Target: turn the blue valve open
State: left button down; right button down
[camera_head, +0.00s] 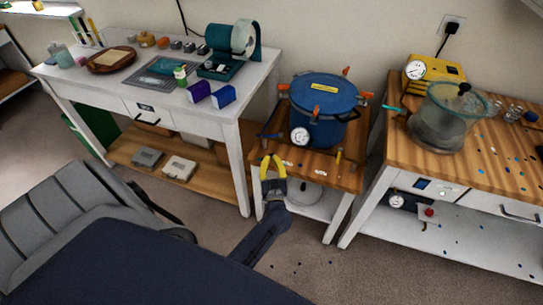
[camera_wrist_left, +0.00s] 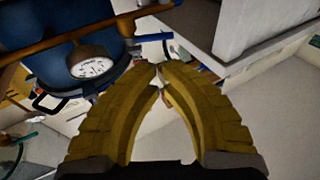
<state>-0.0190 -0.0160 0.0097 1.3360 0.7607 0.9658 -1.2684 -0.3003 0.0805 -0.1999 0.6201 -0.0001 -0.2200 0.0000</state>
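A small blue lever (camera_head: 268,136), which looks like the blue valve's handle, sticks out at the left side of the blue pressure pot (camera_head: 322,115). My left gripper (camera_head: 271,158), with yellow fingers, is in front of the pot and below the lever, apart from it. In the left wrist view its fingertips (camera_wrist_left: 160,66) are close together with nothing visible between them. How far apart they are is hard to judge. My right gripper is out of view.
The pot stands on a low wooden stand (camera_head: 335,178) and has a round gauge (camera_head: 300,137) and orange clamps. A white table (camera_head: 230,130) is at the left. A wooden bench (camera_head: 480,165) with a clear chamber (camera_head: 440,120) is at the right.

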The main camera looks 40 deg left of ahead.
aim_at(272, 136)
pick_arm(q)
jog(key=x, duration=0.9)
jog(key=shift+w+a+r, duration=0.1)
jog(key=shift+w+a, duration=0.15)
jog(key=shift+a, duration=0.05)
